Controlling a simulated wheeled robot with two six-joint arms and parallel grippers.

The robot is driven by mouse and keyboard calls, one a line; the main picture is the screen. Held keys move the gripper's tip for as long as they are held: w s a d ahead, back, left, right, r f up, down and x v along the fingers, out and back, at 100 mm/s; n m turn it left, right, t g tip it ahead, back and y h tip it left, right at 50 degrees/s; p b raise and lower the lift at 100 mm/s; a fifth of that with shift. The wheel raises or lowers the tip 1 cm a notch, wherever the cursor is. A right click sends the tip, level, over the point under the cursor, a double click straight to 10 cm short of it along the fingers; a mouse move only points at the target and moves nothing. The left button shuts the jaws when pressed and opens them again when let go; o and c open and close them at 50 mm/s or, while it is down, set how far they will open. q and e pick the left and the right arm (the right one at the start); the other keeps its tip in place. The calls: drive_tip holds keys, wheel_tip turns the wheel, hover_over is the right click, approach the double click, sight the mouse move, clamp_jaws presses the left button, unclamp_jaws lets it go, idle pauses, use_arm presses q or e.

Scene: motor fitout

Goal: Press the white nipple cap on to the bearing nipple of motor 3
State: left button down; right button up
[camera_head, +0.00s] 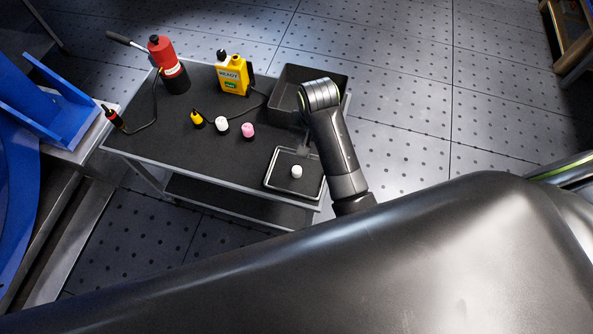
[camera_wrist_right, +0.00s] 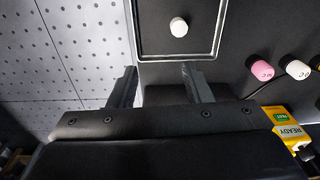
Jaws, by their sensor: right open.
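A small white cap (camera_head: 297,171) stands in a shallow square tray (camera_head: 268,184) at the cart's front right corner. The cap also shows near the top of the right wrist view (camera_wrist_right: 179,27). My right gripper (camera_wrist_right: 158,82) is open, with nothing between its fingers, and is apart from the cap. In the head view, my right arm reaches over the cart's right side and hides most of that gripper. My left gripper is not in view. I cannot make out a bearing nipple or a motor number.
The cart (camera_head: 150,158) also carries a yellow READY device (camera_head: 233,77), a red-and-black canister (camera_head: 168,65), an open black bin (camera_head: 285,95), and yellow (camera_head: 197,118), white (camera_head: 221,128) and pink (camera_head: 247,130) pieces. Blue machinery (camera_head: 55,105) stands left.

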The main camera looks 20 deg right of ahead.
drive_tip(key=w+a+r, duration=0.2)
drive_tip(key=a+r, duration=0.1)
drive_tip(key=b, duration=0.1)
hover_over(297, 169)
drive_tip(key=shift+m+g, duration=0.3)
drive_tip(key=f, duration=1.2)
drive_tip(key=shift+w+d, duration=0.15)
drive_tip(key=shift+w, duration=0.2)
drive_tip(key=f, duration=0.4)
drive_tip(key=shift+s+a, duration=0.2)
drive_tip(key=shift+s, duration=0.1)
drive_tip(key=shift+f, duration=0.6)
drive_tip(key=shift+c, duration=0.4)
drive_tip(key=c, duration=0.8)
drive_tip(key=shift+r, duration=0.1)
